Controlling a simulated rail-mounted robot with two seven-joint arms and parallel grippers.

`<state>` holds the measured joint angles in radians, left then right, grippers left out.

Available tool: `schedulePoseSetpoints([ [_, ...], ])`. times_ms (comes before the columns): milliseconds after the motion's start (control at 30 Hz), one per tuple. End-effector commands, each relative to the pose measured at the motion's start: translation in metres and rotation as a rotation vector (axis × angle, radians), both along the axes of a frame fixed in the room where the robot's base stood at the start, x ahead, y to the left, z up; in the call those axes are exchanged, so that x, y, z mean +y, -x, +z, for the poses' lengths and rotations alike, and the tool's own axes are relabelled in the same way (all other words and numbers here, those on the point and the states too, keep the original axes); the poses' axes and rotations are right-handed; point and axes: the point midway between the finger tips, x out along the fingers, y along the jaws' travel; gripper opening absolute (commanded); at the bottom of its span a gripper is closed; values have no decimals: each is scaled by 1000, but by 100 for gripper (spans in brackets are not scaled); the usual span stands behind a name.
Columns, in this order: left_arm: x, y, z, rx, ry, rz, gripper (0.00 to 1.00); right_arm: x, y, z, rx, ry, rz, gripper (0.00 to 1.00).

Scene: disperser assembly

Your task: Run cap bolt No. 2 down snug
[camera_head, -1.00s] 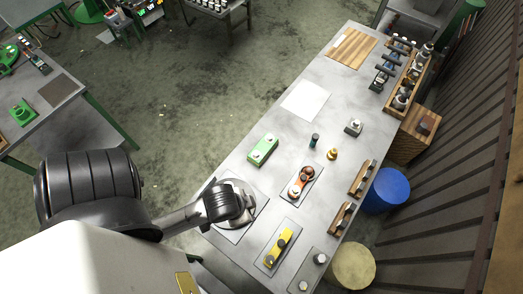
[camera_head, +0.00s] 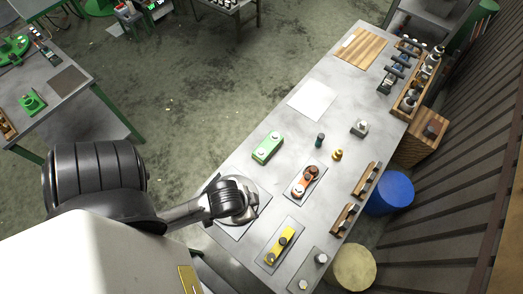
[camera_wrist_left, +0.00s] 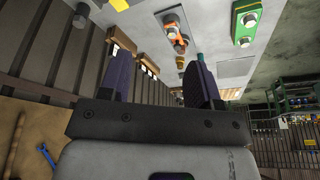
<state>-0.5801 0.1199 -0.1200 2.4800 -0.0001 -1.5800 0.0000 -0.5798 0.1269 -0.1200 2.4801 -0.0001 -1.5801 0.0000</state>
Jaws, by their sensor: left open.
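My left arm comes in from the left in the head view and ends over a round grey metal piece (camera_head: 250,208) on a plate at the table's near left edge. The gripper itself cannot be made out there. In the left wrist view my left gripper (camera_wrist_left: 162,56) is open, its two dark fingers apart with nothing between them. Beyond the fingers show an orange part (camera_wrist_left: 178,42) and a green part (camera_wrist_left: 246,18). In the head view two silver bolt-like pieces (camera_head: 320,257) stand on a grey plate near the front. I cannot tell which is cap bolt No. 2. My right gripper is not in view.
On the table are the green part (camera_head: 267,147), the orange part (camera_head: 303,184), a yellow part (camera_head: 279,246), wooden racks (camera_head: 366,181) and a white sheet (camera_head: 313,100). A blue drum (camera_head: 391,190) stands beside the table. The table's middle has bare room.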

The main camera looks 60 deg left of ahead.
Motion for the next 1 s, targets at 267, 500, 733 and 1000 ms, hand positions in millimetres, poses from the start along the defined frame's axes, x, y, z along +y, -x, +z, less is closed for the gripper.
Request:
schedulePoseSetpoints([
  [267, 0, -2, -2, -5, 1, 0, 57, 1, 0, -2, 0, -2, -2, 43],
  [500, 16, -58, -15, -147, -59, -34, 57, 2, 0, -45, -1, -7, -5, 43],
  [733, 72, -145, -16, -345, -321, -174, 57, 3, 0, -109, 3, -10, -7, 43],
  [1000, 161, -218, -39, -287, -578, -309, 57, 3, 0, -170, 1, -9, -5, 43],
])
